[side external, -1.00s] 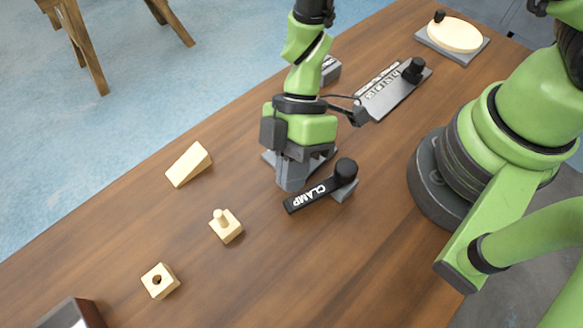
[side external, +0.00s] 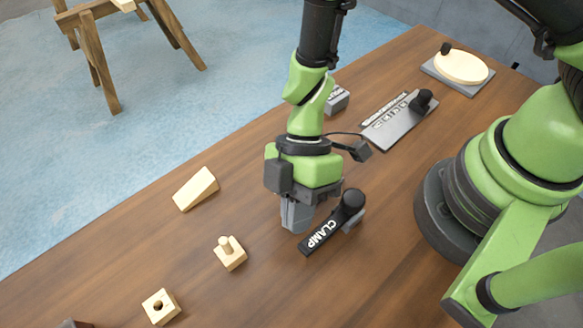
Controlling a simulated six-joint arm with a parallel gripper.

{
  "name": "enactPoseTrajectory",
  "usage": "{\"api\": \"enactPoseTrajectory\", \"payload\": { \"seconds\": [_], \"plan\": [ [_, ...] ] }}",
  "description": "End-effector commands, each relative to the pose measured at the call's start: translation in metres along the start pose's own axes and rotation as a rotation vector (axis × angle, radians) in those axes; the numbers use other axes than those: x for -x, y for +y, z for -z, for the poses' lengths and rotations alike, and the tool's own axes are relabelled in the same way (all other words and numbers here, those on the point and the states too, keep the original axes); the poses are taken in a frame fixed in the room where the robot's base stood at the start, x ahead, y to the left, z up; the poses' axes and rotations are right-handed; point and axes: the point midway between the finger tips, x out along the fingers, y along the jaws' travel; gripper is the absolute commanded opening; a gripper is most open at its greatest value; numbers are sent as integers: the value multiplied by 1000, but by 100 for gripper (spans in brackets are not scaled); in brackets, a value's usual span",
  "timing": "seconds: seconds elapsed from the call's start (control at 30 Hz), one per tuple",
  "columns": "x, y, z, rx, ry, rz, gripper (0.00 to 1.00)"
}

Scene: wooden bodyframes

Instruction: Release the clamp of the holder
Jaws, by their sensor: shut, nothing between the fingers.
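The holder's clamp lever (side external: 322,234) is a black bar marked CLAMP in white. It runs from a lower-left free end up to a round black knob (side external: 351,199) at its upper right. Part of the grey holder (side external: 358,218) shows below the knob; the rest is hidden by the lever and my gripper. My gripper (side external: 296,226) points down, shut and empty. Its fingertips are at the upper-left side of the lever, close to its free end. They look to be touching it or very near it.
A wooden wedge (side external: 195,189), a pegged block (side external: 230,254) and a holed block (side external: 160,307) lie to the left. A grey sliding plate (side external: 401,124) and a round wooden disc (side external: 460,67) on a base stand behind. The table front of the lever is clear.

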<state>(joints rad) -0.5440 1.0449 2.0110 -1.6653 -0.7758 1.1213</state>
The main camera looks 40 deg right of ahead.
Motion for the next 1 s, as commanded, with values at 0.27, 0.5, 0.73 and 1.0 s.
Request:
{"api": "enactPoseTrajectory", "payload": {
  "seconds": [0.27,0.5,0.73,1.0],
  "plan": [
    [30,34,7,3,4,-8,0],
    [85,37,10,2,2,-7,0],
    [111,38,13,0,3,-8,0],
    [194,64,62,-72,290,-449,0]
  ]
}}
